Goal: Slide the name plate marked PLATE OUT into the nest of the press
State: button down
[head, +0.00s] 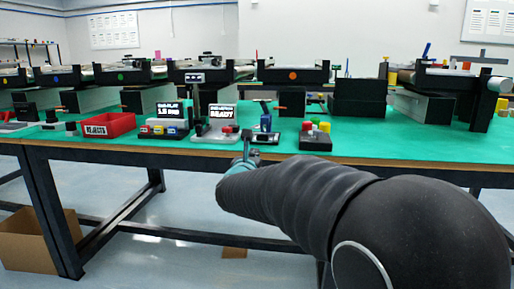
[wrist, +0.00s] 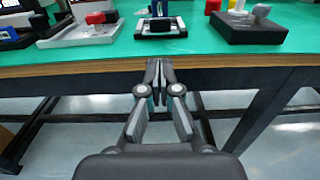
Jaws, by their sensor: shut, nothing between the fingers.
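A small press with a blue body (head: 265,123) stands near the front edge of the green bench, just beyond my gripper. In the wrist view the press (wrist: 160,22) is at the top middle, cut off by the frame, with a dark and pale base under its blue part. My gripper (wrist: 157,66) is shut and empty, its fingertips at the bench's front edge in the picture, apart from the press. In the head view my gripper (head: 247,133) is small and partly behind my arm. I cannot make out the name plate or any PLATE OUT lettering.
Right is a black box with coloured knobs (head: 316,140). A red REJECTS bin (head: 107,125) is farther left. Conveyors line the back. Green mat (head: 365,147) is clear at right.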

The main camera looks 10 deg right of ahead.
aim_at(262, 138)
jog(key=p+x, duration=0.3)
jog(key=x, duration=1)
jog(key=shift+w+d, duration=0.1)
jog(key=shift+w, duration=0.2)
